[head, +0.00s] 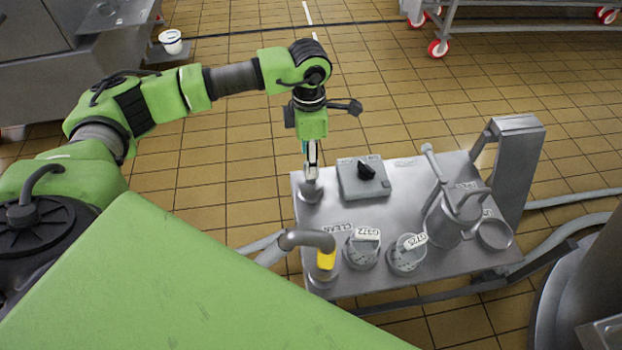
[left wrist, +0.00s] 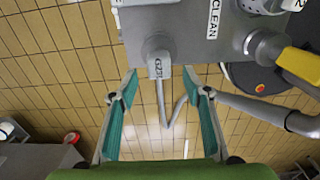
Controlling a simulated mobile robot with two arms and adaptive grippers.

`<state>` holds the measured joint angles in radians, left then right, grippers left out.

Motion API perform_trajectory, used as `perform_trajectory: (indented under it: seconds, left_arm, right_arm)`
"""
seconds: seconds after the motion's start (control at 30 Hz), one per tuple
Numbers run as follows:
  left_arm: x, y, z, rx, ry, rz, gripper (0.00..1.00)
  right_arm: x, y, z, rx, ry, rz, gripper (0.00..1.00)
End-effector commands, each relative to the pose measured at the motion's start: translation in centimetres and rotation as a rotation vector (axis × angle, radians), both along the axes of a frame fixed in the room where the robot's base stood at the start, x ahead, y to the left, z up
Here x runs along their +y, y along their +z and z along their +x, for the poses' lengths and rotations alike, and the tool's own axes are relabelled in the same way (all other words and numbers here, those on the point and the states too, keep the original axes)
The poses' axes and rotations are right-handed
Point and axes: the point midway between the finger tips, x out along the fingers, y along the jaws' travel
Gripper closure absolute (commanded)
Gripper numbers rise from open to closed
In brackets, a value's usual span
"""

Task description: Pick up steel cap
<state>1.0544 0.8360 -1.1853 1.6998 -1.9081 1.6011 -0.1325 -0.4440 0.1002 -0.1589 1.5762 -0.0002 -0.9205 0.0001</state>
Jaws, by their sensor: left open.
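A small steel cap (head: 311,191) stands at the back left corner of the steel table (head: 400,283). In the left wrist view the steel cap (left wrist: 158,63) shows a white label and lies ahead of the gap between my fingertips. My left gripper (head: 311,172) points down just above the cap. In the left wrist view its two teal-padded fingers (left wrist: 160,88) are spread, with nothing held between them. I cannot tell whether either fingertip touches the cap. My right gripper is not in view.
A grey box with a black knob (head: 367,177) stands right of the cap. Two labelled round caps (head: 361,248) (head: 407,254), a bent pipe with a yellow band (head: 326,259) and a steel jug (head: 451,217) are on the table. Tiled floor is clear behind it.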

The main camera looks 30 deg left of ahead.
Motion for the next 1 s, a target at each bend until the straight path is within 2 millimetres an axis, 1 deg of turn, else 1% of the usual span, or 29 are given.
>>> perform_trajectory:
  seconds: [0.13, 0.27, 0.3, 0.4, 0.5, 0.63, 0.67, 0.7, 0.77, 0.8, 1.0]
  left_arm:
    - [-0.1, -1.3, 0.1, 0.003, 0.0, 0.0, 0.56]
    - [-0.2, -3.4, 0.3, 0.004, 0.001, 0.001, 0.56]
    - [-0.2, -4.0, 0.3, 0.004, 0.001, 0.0, 0.56]
    - [-0.2, -5.0, 0.3, 0.003, 0.0, -0.001, 0.56]
    - [-0.2, -5.2, 0.4, 0.0, 0.0, -0.001, 0.56]
    - [-0.2, -5.1, 0.4, 0.0, 0.0, -0.001, 0.56]
    - [-0.2, -5.1, 0.4, 0.0, 0.0, -0.001, 0.63]
    - [-0.2, -5.1, 0.4, 0.001, 0.0, -0.001, 0.74]
    - [-0.2, -5.1, 0.4, 0.001, 0.0, -0.001, 0.89]
    - [-0.2, -5.1, 0.4, 0.001, 0.0, -0.001, 1.0]
    - [-0.2, -5.0, 0.4, -0.001, 0.0, -0.002, 1.0]
  right_arm:
    - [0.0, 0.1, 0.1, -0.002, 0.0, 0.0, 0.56]
    - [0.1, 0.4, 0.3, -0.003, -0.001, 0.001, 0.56]
    - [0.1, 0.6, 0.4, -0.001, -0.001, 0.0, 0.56]
    - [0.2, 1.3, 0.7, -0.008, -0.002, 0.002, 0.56]
    - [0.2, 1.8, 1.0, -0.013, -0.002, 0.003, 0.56]
    - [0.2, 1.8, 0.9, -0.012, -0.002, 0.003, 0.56]
    - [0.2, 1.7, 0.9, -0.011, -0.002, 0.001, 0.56]
    - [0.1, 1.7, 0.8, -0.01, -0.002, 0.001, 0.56]
    - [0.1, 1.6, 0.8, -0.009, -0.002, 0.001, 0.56]
    - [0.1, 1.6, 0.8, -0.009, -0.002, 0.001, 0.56]
    - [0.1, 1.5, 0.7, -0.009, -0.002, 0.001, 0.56]
